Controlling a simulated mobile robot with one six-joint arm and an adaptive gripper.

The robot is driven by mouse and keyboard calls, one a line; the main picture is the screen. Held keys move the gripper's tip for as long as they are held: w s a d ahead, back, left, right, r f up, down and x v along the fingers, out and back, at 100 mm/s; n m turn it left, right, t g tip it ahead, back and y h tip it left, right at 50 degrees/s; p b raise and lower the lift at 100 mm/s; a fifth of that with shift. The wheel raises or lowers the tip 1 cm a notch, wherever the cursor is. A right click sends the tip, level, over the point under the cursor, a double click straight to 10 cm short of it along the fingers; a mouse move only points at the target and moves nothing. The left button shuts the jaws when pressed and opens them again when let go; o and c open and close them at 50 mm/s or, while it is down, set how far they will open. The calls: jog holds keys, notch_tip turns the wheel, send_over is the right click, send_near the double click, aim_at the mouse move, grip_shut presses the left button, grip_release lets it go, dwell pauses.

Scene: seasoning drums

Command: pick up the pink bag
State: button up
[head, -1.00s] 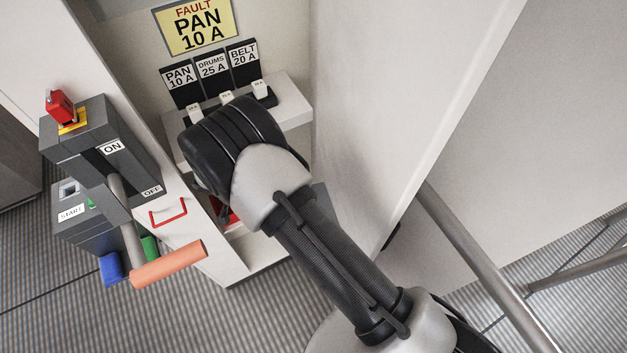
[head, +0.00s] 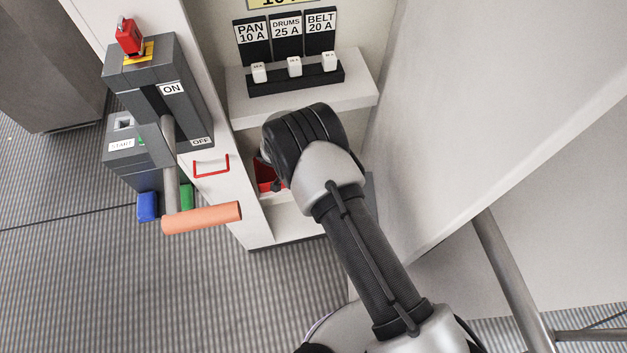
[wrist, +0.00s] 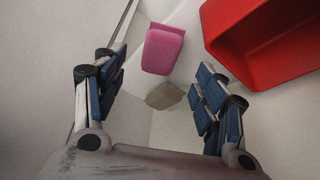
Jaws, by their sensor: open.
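The pink bag (wrist: 163,49) shows in the wrist view, upper middle, ahead of my gripper and between the lines of its two fingers. My gripper (wrist: 158,82) is open and empty, with blue-padded fingers spread left and right. The bag lies beyond the fingertips, apart from them as far as I can see. In the head view my arm reaches into the lower part of the white cabinet, and the fingers and the pink bag are hidden there.
A red bin (wrist: 262,45) is close at the right in the wrist view. A tan block (wrist: 164,96) lies near the bag. In the head view a shelf with fuses (head: 295,68) is above my wrist. A lever with an orange handle (head: 202,217) sticks out at the left.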

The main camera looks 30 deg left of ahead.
jog(key=b+x, duration=0.1)
jog(key=x, duration=0.5)
jog(key=shift+b, duration=0.4)
jog(key=shift+r, duration=0.1)
jog(key=shift+c, duration=0.4)
jog(key=c, duration=1.1)
